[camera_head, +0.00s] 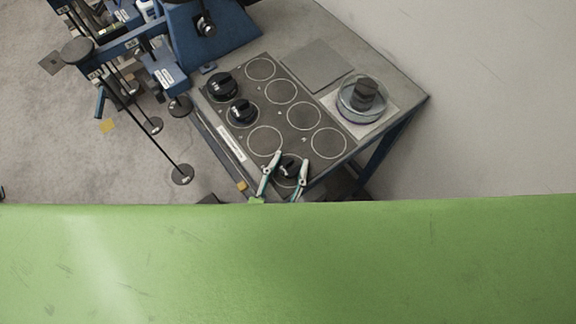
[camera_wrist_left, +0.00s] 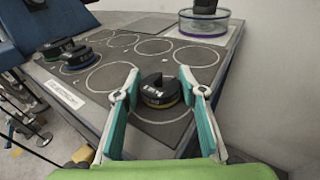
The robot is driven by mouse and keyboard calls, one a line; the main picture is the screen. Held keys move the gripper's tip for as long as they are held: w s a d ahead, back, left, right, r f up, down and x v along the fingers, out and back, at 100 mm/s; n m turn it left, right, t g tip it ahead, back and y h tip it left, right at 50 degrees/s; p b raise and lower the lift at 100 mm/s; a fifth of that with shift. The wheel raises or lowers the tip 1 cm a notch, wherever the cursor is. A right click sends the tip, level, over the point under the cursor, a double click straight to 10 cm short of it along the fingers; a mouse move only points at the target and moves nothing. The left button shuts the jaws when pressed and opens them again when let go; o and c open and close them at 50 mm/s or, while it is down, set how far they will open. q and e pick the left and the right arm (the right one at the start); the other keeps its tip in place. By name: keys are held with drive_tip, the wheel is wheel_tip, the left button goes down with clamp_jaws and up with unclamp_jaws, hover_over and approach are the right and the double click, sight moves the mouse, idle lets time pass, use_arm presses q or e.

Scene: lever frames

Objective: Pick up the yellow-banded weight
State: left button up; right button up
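The yellow-banded weight (camera_wrist_left: 160,90), a dark disc with a raised grip on top, lies in a white circle near the front corner of the dark mat. It also shows in the head view (camera_head: 290,170). My left gripper (camera_head: 290,160) is open, with one teal-padded finger on each side of the weight. In the left wrist view the gripper (camera_wrist_left: 158,76) has visible gaps between its fingers and the weight. The green arm hides the area below the gripper in the head view. My right gripper is not in view.
Two other dark weights (camera_head: 222,85) (camera_head: 242,110) stand on the mat (camera_head: 275,138), at its left side. A round dish (camera_head: 361,101) with a dark weight stands at the right of the table. Blue apparatus with hanging rods (camera_head: 150,55) is at the upper left.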

sight(287, 160)
use_arm(q)
drive_tip(key=c, duration=0.5)
drive_tip(key=shift+o, duration=0.2)
drive_tip(key=shift+r, duration=0.1)
drive_tip(key=shift+r, duration=0.45)
drive_tip(key=r, duration=0.3)
drive_tip(key=shift+a+p, duration=0.25)
drive_tip(key=shift+p, duration=0.15)
drive_tip(key=s+a+r+p, duration=0.3)
drive_tip(key=a+r, duration=0.9)
drive_tip(key=a, duration=0.1)
drive_tip(key=shift+p, duration=0.4)
